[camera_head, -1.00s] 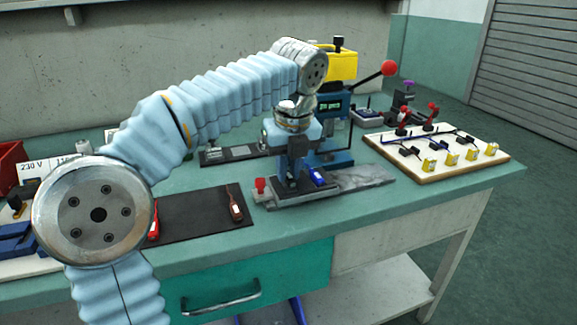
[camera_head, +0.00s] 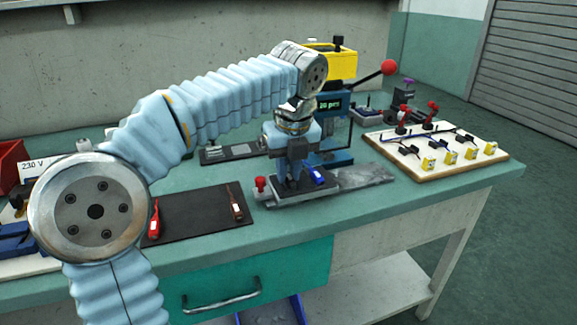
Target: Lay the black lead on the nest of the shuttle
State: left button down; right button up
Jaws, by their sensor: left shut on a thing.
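The shuttle (camera_head: 338,184) is a low dark-grey plate with a red knob (camera_head: 261,184) at its left end, at the middle of the bench. My left gripper (camera_head: 293,184) points down over its left part and is shut on a dark thing, taken as the black lead. The fingers hide most of it, and I cannot tell whether it touches the nest. A blue piece (camera_head: 314,175) lies at the shuttle, just right of the fingers. My right gripper is not in view.
A dark mat (camera_head: 190,213) left of the shuttle bears a red lead (camera_head: 154,222) and a brown one (camera_head: 236,203). A blue press with a yellow top (camera_head: 331,64) stands behind. A white board (camera_head: 410,160) with several yellow-tagged parts lies at right.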

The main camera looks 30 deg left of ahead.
pick_arm(q)
jog(key=shift+f, duration=0.4)
dwell(0.5)
jog(key=c, duration=1)
grip_release()
jog(key=shift+f, duration=0.15)
jog(key=shift+s, duration=0.1)
jog(key=shift+c, duration=0.5)
notch_tip(320, 180, up, 2)
jog(key=shift+a+r+p, duration=0.1)
jog(key=shift+r+p, duration=0.05)
jog(key=shift+p, duration=0.3)
jog(key=shift+r, duration=2.85)
